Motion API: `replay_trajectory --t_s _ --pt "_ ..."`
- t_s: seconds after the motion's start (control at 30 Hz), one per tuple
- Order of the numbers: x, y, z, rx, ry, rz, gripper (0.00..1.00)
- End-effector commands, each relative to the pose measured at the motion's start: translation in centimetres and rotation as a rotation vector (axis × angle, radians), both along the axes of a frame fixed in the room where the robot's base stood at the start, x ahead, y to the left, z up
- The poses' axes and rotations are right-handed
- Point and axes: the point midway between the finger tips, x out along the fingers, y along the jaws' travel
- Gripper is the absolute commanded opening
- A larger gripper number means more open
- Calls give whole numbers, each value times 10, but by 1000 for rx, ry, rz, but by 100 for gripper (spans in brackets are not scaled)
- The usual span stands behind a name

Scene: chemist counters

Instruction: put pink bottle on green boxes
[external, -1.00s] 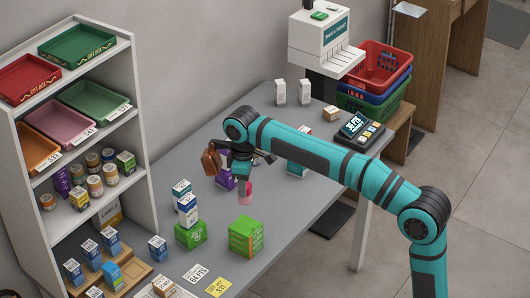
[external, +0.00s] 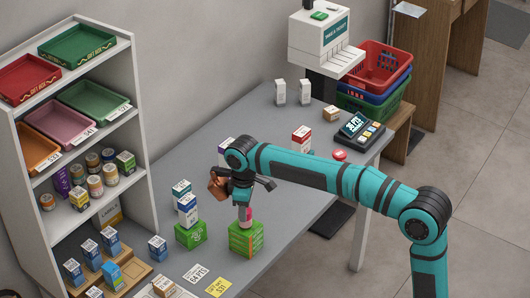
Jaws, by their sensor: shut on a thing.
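The pink bottle (external: 246,216) is upright, low under my gripper (external: 243,204), which is shut on its upper part. The green boxes (external: 246,239) form a small stack near the front edge of the counter. The bottle is directly over the top of this stack, at its back part. I cannot tell whether its base touches the top box. The wrist and fingers hide the bottle's top.
Another green box (external: 191,235) stands to the left with a blue-and-white box (external: 187,209) on top. White-and-teal box (external: 181,190) is behind it. Price cards (external: 219,287) lie in front. A shelf (external: 138,120) rises at left. A red-and-white box (external: 301,138) stands behind my arm.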

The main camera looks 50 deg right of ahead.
Motion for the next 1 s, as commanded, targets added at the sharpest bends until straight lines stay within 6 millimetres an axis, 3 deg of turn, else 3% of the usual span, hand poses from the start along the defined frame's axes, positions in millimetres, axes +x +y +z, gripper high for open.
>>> replay_trajectory --t_s 0.2,0.23,0.33,0.73,1.0 --pt "0 0 -2 0 0 0 15" --pt "0 0 -3 0 0 0 40" --pt "0 0 -2 0 0 0 60" --pt "0 0 4 0 0 0 60" --pt "1 0 47 0 -3 0 60"
